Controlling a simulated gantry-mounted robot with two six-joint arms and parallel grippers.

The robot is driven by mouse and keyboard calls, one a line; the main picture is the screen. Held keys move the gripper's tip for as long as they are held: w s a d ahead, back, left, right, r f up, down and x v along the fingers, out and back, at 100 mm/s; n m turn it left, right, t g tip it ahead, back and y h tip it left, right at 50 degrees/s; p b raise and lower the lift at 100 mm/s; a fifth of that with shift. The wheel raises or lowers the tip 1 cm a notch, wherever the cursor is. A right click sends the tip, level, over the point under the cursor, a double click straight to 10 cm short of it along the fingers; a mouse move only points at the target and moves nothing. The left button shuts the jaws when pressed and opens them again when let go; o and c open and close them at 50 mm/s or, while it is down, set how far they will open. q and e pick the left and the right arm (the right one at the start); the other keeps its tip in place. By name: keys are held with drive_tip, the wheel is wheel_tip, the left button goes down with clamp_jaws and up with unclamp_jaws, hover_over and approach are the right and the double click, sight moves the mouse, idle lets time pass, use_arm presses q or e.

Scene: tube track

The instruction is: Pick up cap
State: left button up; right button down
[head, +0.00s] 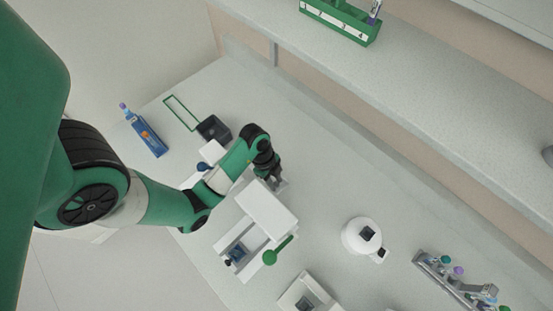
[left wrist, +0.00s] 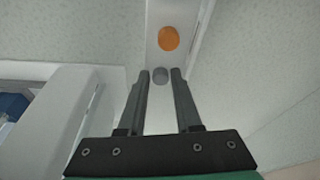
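In the left wrist view, a small grey round piece (left wrist: 160,76), which may be the cap, sits between the tips of my left gripper (left wrist: 161,72). The two fingers stand apart, with a narrow gap seeming to show on each side of the piece; contact cannot be made out. An orange round disc (left wrist: 168,38) lies just beyond it on the same pale strip (left wrist: 182,12). In the head view my left gripper (head: 277,182) is low over the bench, behind a white box-shaped device, and its fingertips are hard to see. My right gripper is not in view.
The white device (head: 268,207) with a green-knobbed lever (head: 270,257) stands close to my left gripper. A round white device (head: 362,236) and a rack with coloured caps (head: 440,272) are further right. A blue box (head: 148,137) is at left.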

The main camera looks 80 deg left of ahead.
sight(275, 183)
use_arm(q)
clamp_jaws()
drive_tip(key=shift+r, duration=0.1)
wheel_tip(275, 183, up, 6)
drive_tip(key=p, duration=0.3)
drive_tip(key=shift+w+r+p, duration=0.1)
drive_tip(key=shift+r+p, duration=0.15)
drive_tip(key=shift+p, duration=0.1)
wheel_tip(275, 183, up, 4)
drive_tip(key=p, duration=0.3)
drive_tip(key=shift+f+p, duration=0.2)
drive_tip(key=shift+p, duration=0.15)
